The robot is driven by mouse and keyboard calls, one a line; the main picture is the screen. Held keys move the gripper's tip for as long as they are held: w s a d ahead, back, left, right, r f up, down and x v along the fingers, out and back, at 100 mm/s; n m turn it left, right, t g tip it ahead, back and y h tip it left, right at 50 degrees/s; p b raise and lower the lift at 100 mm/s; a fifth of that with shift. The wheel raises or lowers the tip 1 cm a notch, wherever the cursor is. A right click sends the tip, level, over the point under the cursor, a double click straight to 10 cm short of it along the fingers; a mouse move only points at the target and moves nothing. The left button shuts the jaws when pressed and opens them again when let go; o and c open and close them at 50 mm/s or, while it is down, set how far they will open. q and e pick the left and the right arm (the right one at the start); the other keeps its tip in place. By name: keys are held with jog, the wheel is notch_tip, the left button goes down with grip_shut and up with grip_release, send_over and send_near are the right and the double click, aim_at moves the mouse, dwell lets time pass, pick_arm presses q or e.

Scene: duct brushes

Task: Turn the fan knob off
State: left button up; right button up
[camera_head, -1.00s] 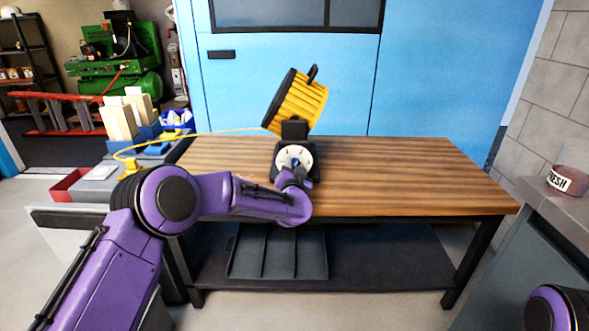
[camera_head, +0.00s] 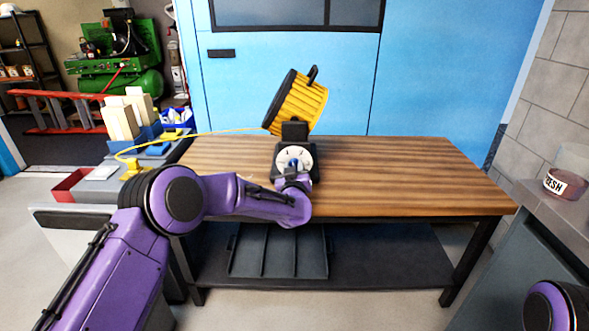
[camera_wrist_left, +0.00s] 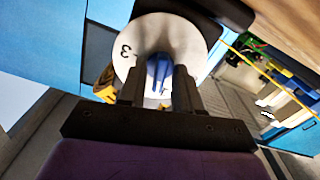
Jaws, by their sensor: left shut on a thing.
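The yellow and black fan (camera_head: 301,104) stands on the wooden workbench, its drum tilted on a black base. On the front of the base is a round pale dial (camera_head: 282,155) with a blue knob at its middle. In the left wrist view the dial (camera_wrist_left: 192,43) shows a "3" to the left of the blue knob (camera_wrist_left: 159,72). My left gripper (camera_wrist_left: 158,82) is shut on the knob, with a dark finger on each side. The fingers hide part of the dial. My right gripper is out of view.
The workbench (camera_head: 410,170) is clear to the right of the fan. A yellow cord (camera_head: 200,132) runs left from the fan to a side bench. A container (camera_head: 565,182) with a label stands on a counter at the right.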

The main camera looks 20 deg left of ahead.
pick_arm(q)
jog(key=n, duration=0.3)
jog(key=shift+n, duration=0.3)
jog(key=n+b, duration=0.1)
jog(key=n, duration=0.2)
jog(key=shift+f+n, duration=0.1)
jog(key=shift+n, duration=0.2)
jog(key=n+b, duration=0.1)
jog(key=n, duration=0.2)
jog(key=shift+n+b, duration=0.35)
jog(key=shift+n, duration=0.05)
jog(key=shift+n+b, duration=0.95)
jog(key=shift+n, duration=1.15)
jog(key=o, duration=0.7)
jog(key=shift+c, duration=0.2)
jog(key=p+v, duration=0.1)
jog(key=v, duration=0.9)
jog(key=shift+s, duration=0.3)
